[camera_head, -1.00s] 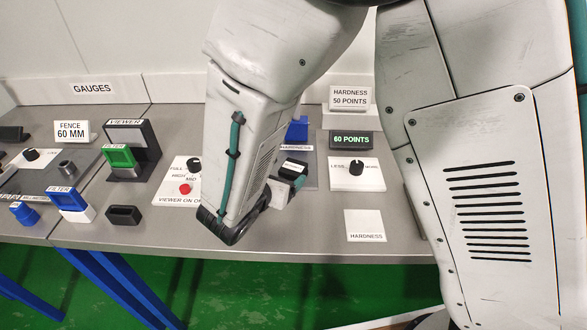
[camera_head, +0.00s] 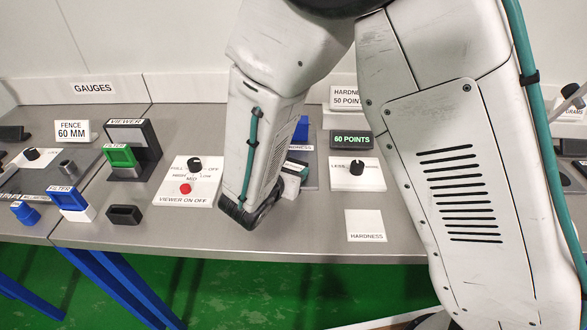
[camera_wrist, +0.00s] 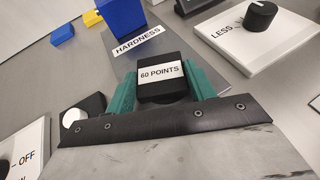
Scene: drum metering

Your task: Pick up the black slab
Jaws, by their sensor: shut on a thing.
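The black slab (camera_wrist: 165,93) has a white label reading 60 POINTS and sits between the two teal fingers of my gripper (camera_wrist: 160,74) in the wrist view. My gripper is shut on it, with one finger at each side. In the head view my gripper (camera_head: 295,175) is low over the table, beside the hardness plate, and my arm hides most of it and of the slab. I cannot tell whether the slab's underside touches the surface below.
A blue block (camera_wrist: 122,18) stands on the grey HARDNESS plate (camera_wrist: 155,45) beyond the slab. A LESS/MORE dial panel (camera_head: 357,174) is to the right, below a 60 POINTS display (camera_head: 351,140). The viewer switch panel (camera_head: 186,183) is to the left. The front table (camera_head: 300,240) is mostly clear.

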